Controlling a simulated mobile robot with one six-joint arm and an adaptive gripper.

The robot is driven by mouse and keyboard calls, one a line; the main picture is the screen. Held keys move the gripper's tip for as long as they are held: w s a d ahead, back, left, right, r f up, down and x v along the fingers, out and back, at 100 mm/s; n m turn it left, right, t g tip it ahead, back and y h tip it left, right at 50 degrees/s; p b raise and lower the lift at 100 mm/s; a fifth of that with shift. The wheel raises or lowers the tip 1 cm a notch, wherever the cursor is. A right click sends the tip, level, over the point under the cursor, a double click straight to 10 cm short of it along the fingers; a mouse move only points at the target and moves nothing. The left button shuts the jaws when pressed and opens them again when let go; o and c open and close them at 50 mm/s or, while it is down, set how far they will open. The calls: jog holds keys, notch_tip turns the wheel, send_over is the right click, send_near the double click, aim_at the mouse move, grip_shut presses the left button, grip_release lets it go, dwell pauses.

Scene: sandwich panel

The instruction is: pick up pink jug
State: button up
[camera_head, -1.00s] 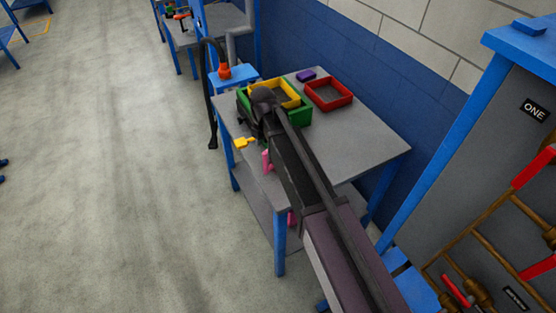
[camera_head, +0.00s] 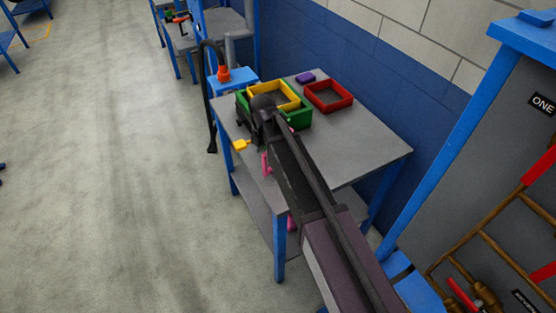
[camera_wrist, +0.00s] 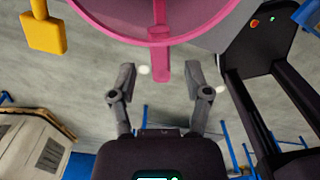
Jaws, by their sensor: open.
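The pink jug (camera_wrist: 150,14) fills the top of the wrist view, its round body cut off by the picture edge. Its pink handle (camera_wrist: 163,66) points down between the fingertips of my open gripper (camera_wrist: 160,76), with a gap on both sides. In the head view a small pink part of the jug (camera_head: 266,163) shows at the table's near left edge; my arm hides the rest.
A yellow object (camera_head: 240,145) lies at the table's left edge, also in the wrist view (camera_wrist: 45,30). Green (camera_head: 302,119), yellow (camera_head: 291,97) and red trays (camera_head: 328,97) and a purple block (camera_head: 305,77) are farther back. The grey table (camera_head: 365,145) is clear at right.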

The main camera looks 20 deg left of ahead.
aim_at(265, 171)
jog(key=shift+f+b, duration=1.7)
jog(key=shift+f, duration=0.3)
grip_shut()
